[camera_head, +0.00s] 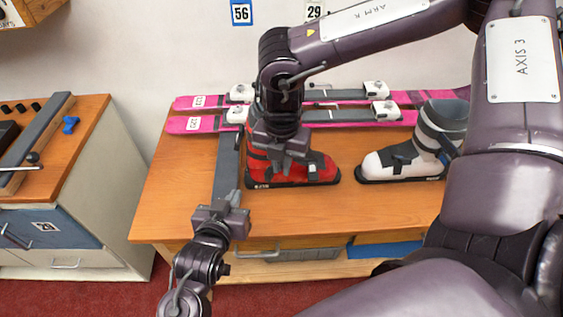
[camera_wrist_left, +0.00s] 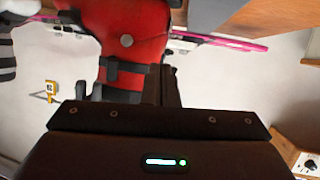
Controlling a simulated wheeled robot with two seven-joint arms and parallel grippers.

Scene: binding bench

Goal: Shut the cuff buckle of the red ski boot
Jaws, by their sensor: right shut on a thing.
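The red ski boot (camera_head: 318,170) stands upright on the bench with its toe to the right in the head view. My right arm hides most of its cuff. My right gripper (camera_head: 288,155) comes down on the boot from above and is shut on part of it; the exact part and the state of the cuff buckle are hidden. My left gripper (camera_head: 234,198) is apart from the boot, to its lower left near the bench's front edge; its finger gap does not show clearly. The left wrist view shows the red boot (camera_wrist_left: 137,25) upside down, with a dark strap across it.
A white ski boot (camera_head: 395,162) stands to the right. Two pink skis (camera_head: 200,123) with bindings lie behind. A grey strip (camera_head: 227,170) lies left of the red boot. The wooden bench (camera_head: 175,190) is clear at its left; a separate cabinet (camera_head: 80,125) stands further left.

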